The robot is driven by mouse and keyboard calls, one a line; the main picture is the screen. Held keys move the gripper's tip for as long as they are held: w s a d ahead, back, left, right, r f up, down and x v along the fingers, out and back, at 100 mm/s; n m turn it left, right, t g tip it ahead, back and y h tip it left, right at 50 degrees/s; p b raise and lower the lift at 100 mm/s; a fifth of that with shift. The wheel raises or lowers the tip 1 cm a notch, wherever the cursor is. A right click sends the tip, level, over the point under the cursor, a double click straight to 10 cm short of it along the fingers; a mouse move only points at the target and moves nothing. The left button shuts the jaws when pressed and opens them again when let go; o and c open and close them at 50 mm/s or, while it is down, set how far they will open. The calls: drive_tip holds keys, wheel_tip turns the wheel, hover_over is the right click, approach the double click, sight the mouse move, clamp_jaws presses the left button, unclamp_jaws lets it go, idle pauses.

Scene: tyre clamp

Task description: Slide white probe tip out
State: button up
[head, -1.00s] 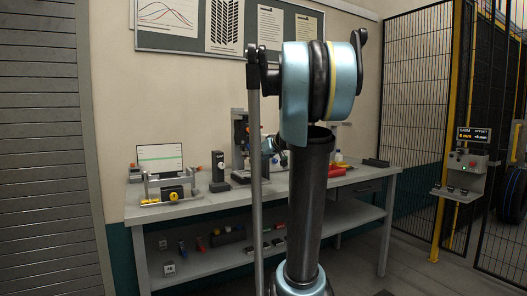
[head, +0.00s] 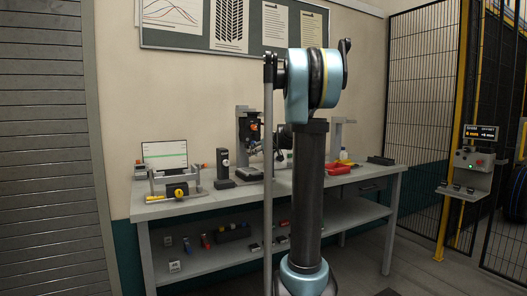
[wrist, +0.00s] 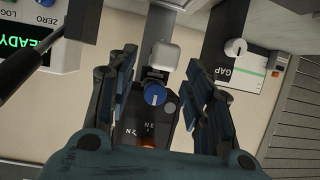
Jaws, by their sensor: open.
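In the wrist view a white, rounded block (wrist: 163,56), which looks like the white probe tip, sits at the end of a dark instrument (wrist: 150,125). A blue knob (wrist: 155,95) is just below the block on the same instrument. My gripper (wrist: 161,68) is open, with one dark finger on each side of the block and knob. Gaps show between fingers and block, and I cannot tell the depth. In the head view my gripper is small and partly behind my arm, near the bench's back. The probe tip cannot be made out there.
A READY display (wrist: 22,42) is at the wrist view's upper left, and a GAP panel (wrist: 233,72) is at the right. On the workbench (head: 205,205) stand a cradle with a yellow-marked part (head: 178,190), a black upright (head: 222,163) and a red tray (head: 339,169).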

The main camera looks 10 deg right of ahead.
sight(259, 154)
drive_tip(key=x, duration=0.9)
clamp_jaws()
drive_tip(key=shift+s+d+r, duration=0.1)
drive_tip(key=shift+s+d, duration=0.2)
drive_tip(key=shift+s, duration=0.65)
drive_tip(key=shift+s+d, duration=0.35)
drive_tip(key=shift+s, duration=0.6)
drive_tip(key=shift+s+d, duration=0.3)
drive_tip(key=shift+s, duration=0.7)
idle(0.5)
drive_tip(key=shift+s+d, duration=0.3)
drive_tip(key=shift+s, duration=0.65)
drive_tip(key=shift+s+d, duration=0.3)
drive_tip(key=shift+s, duration=0.65)
drive_tip(key=shift+s+d, duration=0.3)
drive_tip(key=shift+s, duration=0.65)
